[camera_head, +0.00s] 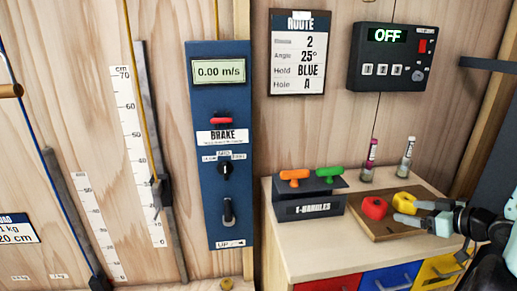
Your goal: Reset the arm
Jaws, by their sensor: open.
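My gripper (409,212) enters from the right edge, with its pale fingertips pointing left over the wooden tray (382,229). It is open. A yellow climbing hold (402,202) lies just by the fingertips; I cannot tell whether they touch it. A red hold (374,208) lies on the tray to the left, apart from the gripper. My dark arm covers the tray's right end and part of the cabinet front.
The cabinet top (300,245) also bears a dark E-handles rack (316,207) with orange and green handles, and two small vials (370,160). A blue brake panel (218,150) and a black OFF box (389,60) are on the wall. The cabinet's front left top is clear.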

